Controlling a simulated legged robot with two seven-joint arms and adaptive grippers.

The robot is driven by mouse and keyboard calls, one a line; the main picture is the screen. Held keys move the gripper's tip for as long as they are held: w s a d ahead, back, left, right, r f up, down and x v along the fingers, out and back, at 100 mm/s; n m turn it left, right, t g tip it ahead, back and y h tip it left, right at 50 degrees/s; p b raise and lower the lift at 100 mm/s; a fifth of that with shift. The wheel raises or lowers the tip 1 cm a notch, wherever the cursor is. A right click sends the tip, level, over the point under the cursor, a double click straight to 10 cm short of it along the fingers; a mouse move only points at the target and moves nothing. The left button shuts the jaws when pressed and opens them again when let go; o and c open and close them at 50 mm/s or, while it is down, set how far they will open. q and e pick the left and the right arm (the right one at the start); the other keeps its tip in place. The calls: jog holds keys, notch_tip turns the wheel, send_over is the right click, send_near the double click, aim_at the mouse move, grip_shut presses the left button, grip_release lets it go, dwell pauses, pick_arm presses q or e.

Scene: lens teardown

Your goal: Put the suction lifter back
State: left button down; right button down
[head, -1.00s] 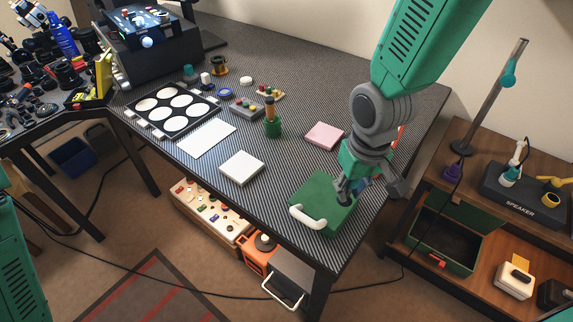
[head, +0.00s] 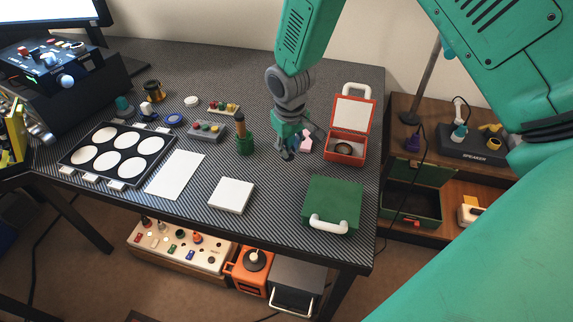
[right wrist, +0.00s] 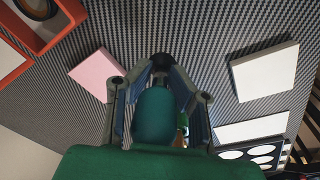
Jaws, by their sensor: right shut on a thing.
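My right gripper (head: 286,150) hangs over the table, between the green holder and the pink pad. In the right wrist view its fingers (right wrist: 157,100) are closed around a rounded teal body (right wrist: 155,118), apparently the suction lifter. The lower end of this body is hidden, and in the head view it is mostly covered by the fingers. It seems to be held above the table surface. The green holder (head: 245,146) stands upright to the left of the gripper, with a brown-handled tool (head: 240,124) in it. My left gripper is out of view.
The pink pad (head: 306,142) lies close to the gripper. An open red case (head: 345,150) stands to its right. A green case (head: 332,203) and white block (head: 231,195) lie nearer. A black tray with white discs (head: 115,135) and small parts lie left.

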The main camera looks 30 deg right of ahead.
aim_at(288, 159)
notch_tip(288, 159, down, 2)
jog(key=shift+w+d+f, duration=0.1)
jog(key=shift+w, duration=0.05)
jog(key=shift+f, duration=0.4)
jog(key=shift+a+f, duration=0.2)
jog(key=shift+f, duration=0.3)
jog(key=shift+a+f, duration=0.15)
jog(key=shift+f, duration=0.35)
jog(key=shift+a+f, duration=0.15)
jog(key=shift+f, duration=0.1)
jog(key=c, duration=1.5)
grip_release()
jog(key=shift+d+f, duration=0.2)
jog(key=shift+d, duration=0.1)
jog(key=shift+o, duration=0.2)
jog(key=shift+d, duration=0.1)
